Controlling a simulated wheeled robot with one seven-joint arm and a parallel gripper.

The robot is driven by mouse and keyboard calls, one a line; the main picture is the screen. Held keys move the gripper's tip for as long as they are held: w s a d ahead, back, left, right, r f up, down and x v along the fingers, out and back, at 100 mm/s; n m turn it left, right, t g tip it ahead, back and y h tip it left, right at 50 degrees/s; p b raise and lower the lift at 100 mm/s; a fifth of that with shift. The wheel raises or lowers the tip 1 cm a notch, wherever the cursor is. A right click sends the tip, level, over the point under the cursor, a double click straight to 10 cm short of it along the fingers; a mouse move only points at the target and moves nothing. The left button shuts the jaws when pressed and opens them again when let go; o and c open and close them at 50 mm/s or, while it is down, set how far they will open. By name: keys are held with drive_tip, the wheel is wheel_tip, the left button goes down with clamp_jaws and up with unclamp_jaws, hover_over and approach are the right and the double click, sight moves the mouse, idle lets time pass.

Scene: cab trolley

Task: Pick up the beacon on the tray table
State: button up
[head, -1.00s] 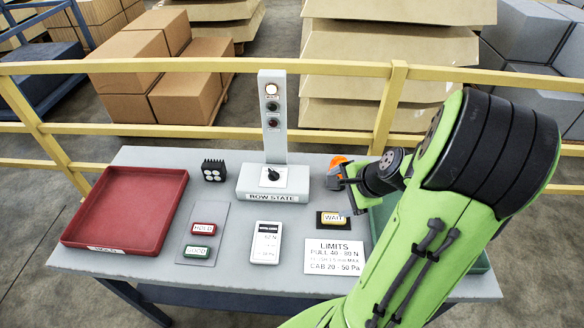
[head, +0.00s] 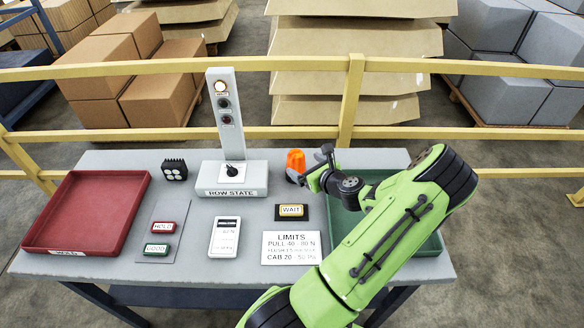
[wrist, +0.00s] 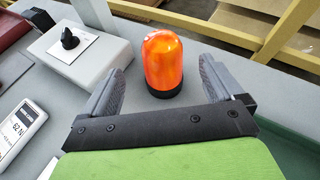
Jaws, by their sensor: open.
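The beacon (head: 295,160) is an orange dome on a black base, upright on the grey tray table (head: 110,160), right of the row state box. It also shows in the wrist view (wrist: 165,62), close ahead of the gripper and roughly midway between the finger lines. My gripper (head: 305,177) is open beside the beacon, with its two grey fingers (wrist: 165,88) spread and nothing held. In the wrist view the beacon's base sits just beyond or at the fingertips; I cannot tell whether they touch. In the head view the gripper hides part of the beacon's base.
The row state box (head: 235,180) with its lamp post (head: 226,110) stands left of the beacon. A red tray (head: 130,185) is at far left, and a green tray (head: 430,240) lies partly behind my arm. A wait plate (head: 291,211) and limits card (head: 291,248) lie in front. A yellow rail (head: 200,133) runs behind.

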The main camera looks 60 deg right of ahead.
sight(292, 157)
drive_tip(key=x, duration=0.9)
drive_tip(key=shift+d+b, duration=0.1)
drive_tip(key=shift+b, duration=0.3)
drive_tip(key=shift+c, duration=1)
drive_tip(key=c, duration=1)
wheel_tip(292, 157, up, 10)
drive_tip(key=shift+p, duration=1.25)
